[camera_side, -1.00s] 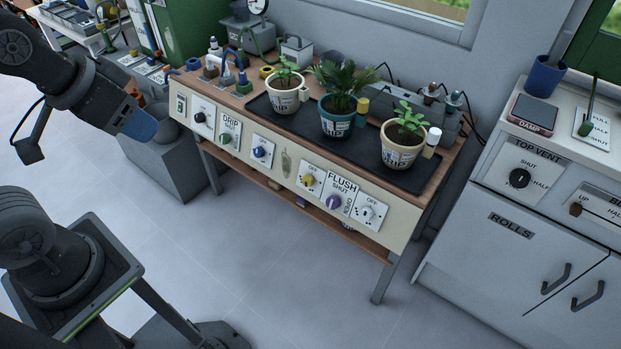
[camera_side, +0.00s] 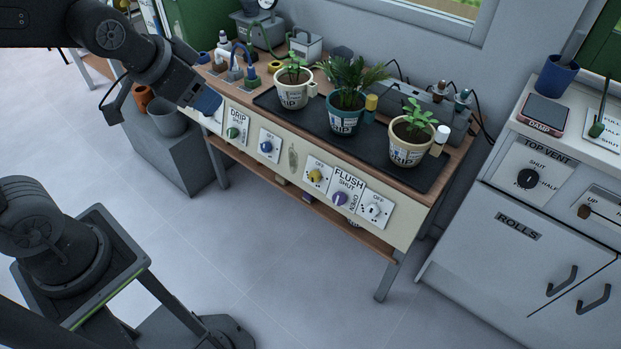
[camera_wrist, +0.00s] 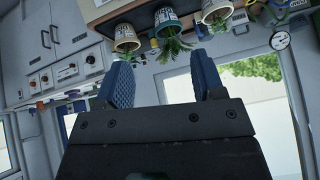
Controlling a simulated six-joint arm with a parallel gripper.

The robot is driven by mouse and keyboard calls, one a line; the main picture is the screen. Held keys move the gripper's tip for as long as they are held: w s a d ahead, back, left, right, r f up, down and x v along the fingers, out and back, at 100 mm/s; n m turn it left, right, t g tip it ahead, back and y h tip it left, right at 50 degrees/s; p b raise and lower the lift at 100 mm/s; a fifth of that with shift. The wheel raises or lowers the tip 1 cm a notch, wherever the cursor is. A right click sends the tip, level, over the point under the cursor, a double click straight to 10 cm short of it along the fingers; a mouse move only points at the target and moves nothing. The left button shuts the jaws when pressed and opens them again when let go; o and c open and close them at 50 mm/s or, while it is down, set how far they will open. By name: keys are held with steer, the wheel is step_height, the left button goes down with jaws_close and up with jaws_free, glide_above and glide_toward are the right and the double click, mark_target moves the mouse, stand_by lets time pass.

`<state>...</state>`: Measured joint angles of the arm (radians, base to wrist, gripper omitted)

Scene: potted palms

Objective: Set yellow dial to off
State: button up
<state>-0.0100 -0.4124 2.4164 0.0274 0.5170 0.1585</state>
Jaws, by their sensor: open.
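The yellow dial (camera_side: 316,176) is on the bench's cream front panel, on a white plate with an OFF label above it. Which way it points is too small to tell. My gripper (camera_side: 209,103) is at the panel's left end, well to the left of the yellow dial and clear of it. In the wrist view my gripper (camera_wrist: 160,80) shows two blue fingers apart with nothing between them. I cannot make out the yellow dial in the wrist view.
Along the panel are a green dial (camera_side: 233,132), a blue dial (camera_side: 267,146), a purple dial (camera_side: 339,198) and a white dial (camera_side: 374,210). Three potted plants stand on a black tray (camera_side: 287,120) above. The floor in front is free.

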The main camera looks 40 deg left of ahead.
mark_target(312, 178)
steer(key=w+f+m+t, duration=0.4)
steer(key=w+f+m, duration=0.2)
steer(key=w+f, duration=1.3)
steer(key=s+f+m+t+h, duration=0.1)
steer(key=s+f+m+t, duration=0.15)
steer(key=f, duration=0.85)
steer(key=s+f+m+t+h, duration=0.15)
steer(key=s+f, duration=0.25)
steer(key=f, duration=0.6)
steer(key=shift+m+y, duration=0.25)
steer(key=shift+m, duration=0.15)
steer(key=x, duration=0.9)
steer(key=d+x, duration=0.1)
steer(key=x, duration=0.3)
steer(key=shift+w, duration=0.25)
steer(key=shift+c, duration=0.3)
steer(key=c, duration=0.9)
steer(key=shift+o, duration=0.2)
